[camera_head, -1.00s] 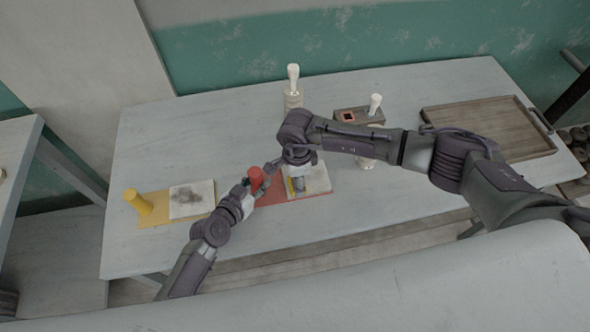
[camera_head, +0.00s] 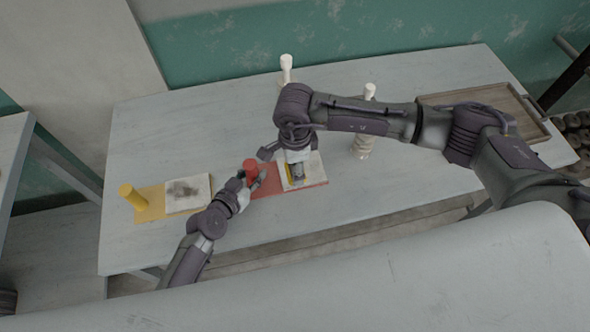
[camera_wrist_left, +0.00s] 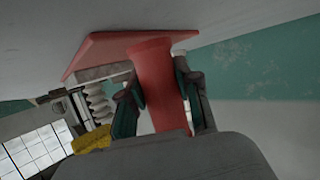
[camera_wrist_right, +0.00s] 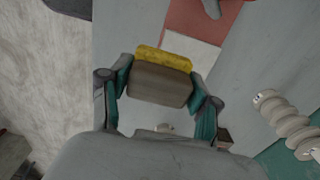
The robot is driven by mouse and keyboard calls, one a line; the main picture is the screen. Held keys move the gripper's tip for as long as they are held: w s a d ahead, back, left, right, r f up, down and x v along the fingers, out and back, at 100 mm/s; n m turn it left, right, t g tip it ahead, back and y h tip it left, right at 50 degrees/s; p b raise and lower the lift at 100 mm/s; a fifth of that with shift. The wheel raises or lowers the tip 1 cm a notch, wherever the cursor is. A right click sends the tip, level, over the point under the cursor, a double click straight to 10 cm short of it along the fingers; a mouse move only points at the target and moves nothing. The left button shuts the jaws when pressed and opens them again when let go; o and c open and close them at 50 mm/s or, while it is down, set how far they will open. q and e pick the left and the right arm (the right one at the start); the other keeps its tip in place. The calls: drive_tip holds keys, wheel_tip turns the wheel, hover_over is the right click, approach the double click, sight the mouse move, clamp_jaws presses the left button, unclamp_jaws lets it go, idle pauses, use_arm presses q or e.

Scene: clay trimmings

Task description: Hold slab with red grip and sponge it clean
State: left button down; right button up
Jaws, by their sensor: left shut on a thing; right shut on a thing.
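The red grip (camera_head: 250,171) stands upright on a red board (camera_head: 263,184). My left gripper (camera_head: 252,181) is shut on it; the left wrist view shows its fingers either side of the grip (camera_wrist_left: 158,85). A pale slab (camera_head: 315,164) lies on the board's right part, partly hidden by my right gripper (camera_head: 293,176). My right gripper is shut on a sponge (camera_wrist_right: 162,78), yellow on one side and brown on the other, over the slab's left part. I cannot tell whether the sponge touches the slab. The slab's visible part (camera_wrist_right: 192,52) looks pale and unmarked in the right wrist view.
A yellow grip (camera_head: 133,197) on a yellow board (camera_head: 150,212) stands at left, beside a slab with a dark smudge (camera_head: 185,190). The front right table is clear.

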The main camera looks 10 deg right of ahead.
drive_tip(key=shift+r, duration=0.6)
drive_tip(key=w+d, duration=0.3)
drive_tip(key=d, duration=0.5)
hover_over(318, 172)
drive_tip(key=shift+f, duration=2.85)
drive_tip(key=shift+w+f, duration=0.35)
drive_tip(key=shift+f, duration=0.35)
drive_tip(key=shift+w+f, duration=0.3)
drive_tip(key=shift+f, duration=0.35)
drive_tip(key=shift+c, duration=1.1)
drive_tip(key=shift+w, duration=1.5)
drive_tip(key=s, duration=0.4)
drive_tip(key=shift+s, duration=0.1)
wheel_tip(318, 172, up, 8)
drive_tip(key=shift+r, duration=0.15)
